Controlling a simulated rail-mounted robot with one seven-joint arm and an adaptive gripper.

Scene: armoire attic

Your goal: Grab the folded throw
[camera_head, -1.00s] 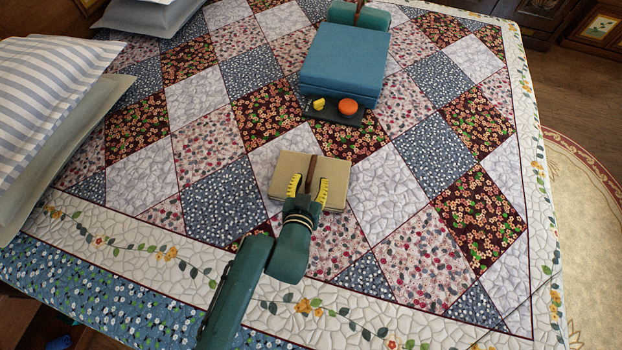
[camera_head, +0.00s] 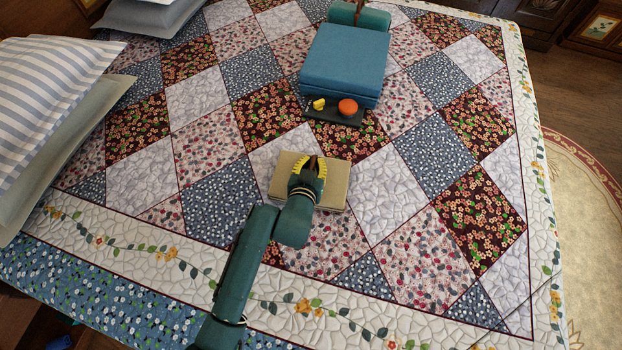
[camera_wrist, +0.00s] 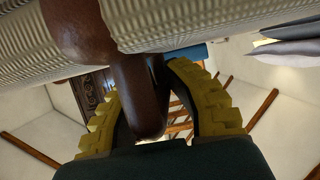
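The folded throw (camera_head: 333,187) is a beige, ribbed, folded bundle lying flat on the patchwork quilt. A brown strap handle stands up from its middle. In the wrist view the strap (camera_wrist: 138,95) forms a thick loop in front of the ribbed cloth (camera_wrist: 190,20). My gripper (camera_head: 308,166) is above the throw, its yellow-padded fingers drawn in around the strap. In the wrist view my gripper (camera_wrist: 150,105) has one finger on each side of the loop, close against it. The gripper hides part of the throw in the head view.
A blue stacked block (camera_head: 344,60) lies behind the throw, with a dark tray (camera_head: 325,114) holding a yellow and an orange item before it. A green bolster (camera_head: 359,16) is behind. Striped pillows (camera_head: 50,95) are at left. The quilt right of the throw is clear.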

